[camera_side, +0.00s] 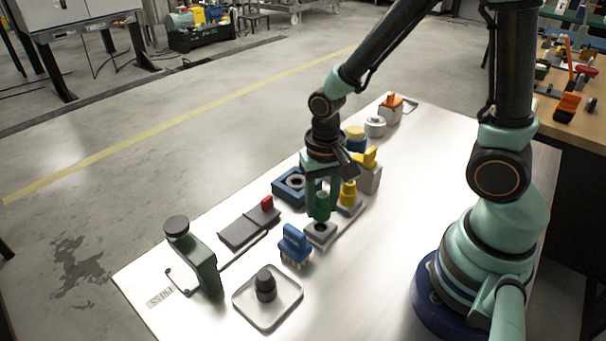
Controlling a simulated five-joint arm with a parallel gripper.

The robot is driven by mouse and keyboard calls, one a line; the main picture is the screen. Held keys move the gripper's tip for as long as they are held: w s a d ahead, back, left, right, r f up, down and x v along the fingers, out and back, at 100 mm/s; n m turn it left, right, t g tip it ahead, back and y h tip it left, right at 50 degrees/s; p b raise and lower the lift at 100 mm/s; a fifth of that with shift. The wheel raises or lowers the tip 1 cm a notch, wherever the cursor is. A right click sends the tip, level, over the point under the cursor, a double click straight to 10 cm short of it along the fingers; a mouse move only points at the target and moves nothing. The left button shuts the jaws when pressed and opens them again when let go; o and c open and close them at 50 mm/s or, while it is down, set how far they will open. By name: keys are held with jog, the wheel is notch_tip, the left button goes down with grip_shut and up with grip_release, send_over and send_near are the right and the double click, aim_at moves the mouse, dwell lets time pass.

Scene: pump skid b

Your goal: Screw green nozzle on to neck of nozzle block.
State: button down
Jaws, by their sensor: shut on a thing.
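My gripper (321,190) points straight down near the middle of the metal table, shut on the green nozzle (320,208). The nozzle is upright. Directly below it is the nozzle block (321,238), a low grey block with a dark round part on top. The nozzle's lower end is at or just above that dark part; I cannot tell whether they touch. The neck is mostly hidden by the nozzle at this angle.
A blue connector (294,243) stands close at the left-front, a yellow-topped part (348,194) close at the right. A blue square holder (293,184) lies behind. A tray (268,318) with a black knob (265,284) and a green stand (195,256) are at the front left. The table's right-front is clear.

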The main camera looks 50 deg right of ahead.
dwell(0.5)
jog(key=w+d+r, duration=0.3)
jog(key=w, duration=0.3)
jog(key=w+d+r, duration=0.3)
jog(key=w+d, duration=0.1)
jog(key=w, duration=0.3)
send_over(297, 186)
jog(key=shift+f, duration=2.9)
jog(key=shift+f, duration=1.25)
jog(key=shift+c, duration=1.6)
grip_release()
